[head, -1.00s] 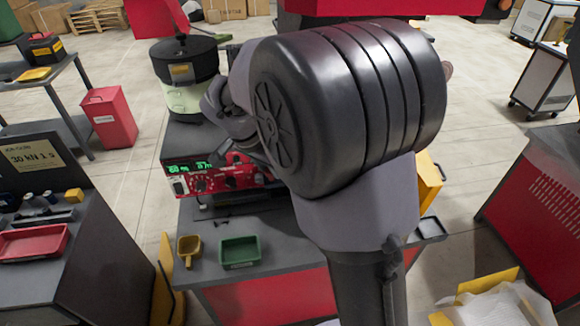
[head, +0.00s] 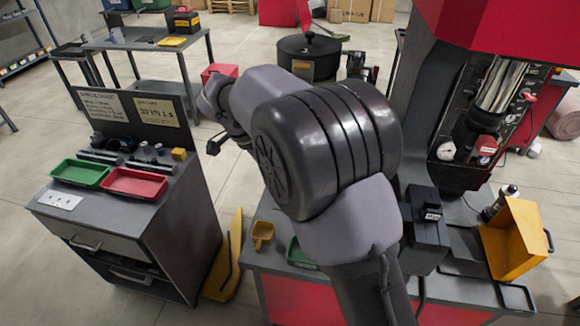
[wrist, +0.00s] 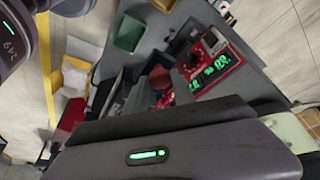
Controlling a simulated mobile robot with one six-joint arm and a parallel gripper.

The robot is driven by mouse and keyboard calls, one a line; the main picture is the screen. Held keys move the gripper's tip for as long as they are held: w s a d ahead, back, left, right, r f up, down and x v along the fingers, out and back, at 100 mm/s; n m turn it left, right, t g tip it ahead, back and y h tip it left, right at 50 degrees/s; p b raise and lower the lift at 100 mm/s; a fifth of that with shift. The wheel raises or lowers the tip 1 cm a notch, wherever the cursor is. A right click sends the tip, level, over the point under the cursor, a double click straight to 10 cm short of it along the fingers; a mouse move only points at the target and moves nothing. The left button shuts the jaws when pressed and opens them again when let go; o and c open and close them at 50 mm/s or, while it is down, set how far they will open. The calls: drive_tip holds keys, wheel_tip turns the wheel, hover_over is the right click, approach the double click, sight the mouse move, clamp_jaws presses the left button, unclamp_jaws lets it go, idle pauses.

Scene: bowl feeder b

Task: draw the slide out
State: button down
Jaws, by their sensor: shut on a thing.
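My gripper (head: 216,142) shows small and dark at the end of my arm, left of centre in the head view, in the open space right of the left cabinet. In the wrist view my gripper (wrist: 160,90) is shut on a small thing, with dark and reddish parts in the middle. I cannot make out its shape or tell whether it is the slide. The bowl feeder (head: 308,58) with its black lid stands behind my arm. Its red control panel (wrist: 214,62) with green digits shows in the wrist view, apart from the gripper. My arm hides the feeder's front.
A green tray (head: 84,172) and a red tray (head: 134,183) lie on the left cabinet. A yellow scoop (head: 263,232) and a green tray (head: 299,252) lie on the front bench. A red press (head: 490,30) and a yellow bin (head: 513,240) stand right.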

drive_tip(key=shift+w+a+r, duration=0.1)
drive_tip(key=shift+a, duration=0.2)
drive_tip(key=c, duration=1.4)
unclamp_jaws()
drive_tip(key=o, duration=0.3)
drive_tip(key=shift+a, duration=0.2)
drive_tip(key=shift+d, duration=0.1)
drive_tip(key=shift+r, duration=0.15)
drive_tip(key=p+v, duration=0.5)
drive_tip(key=v, duration=1.2)
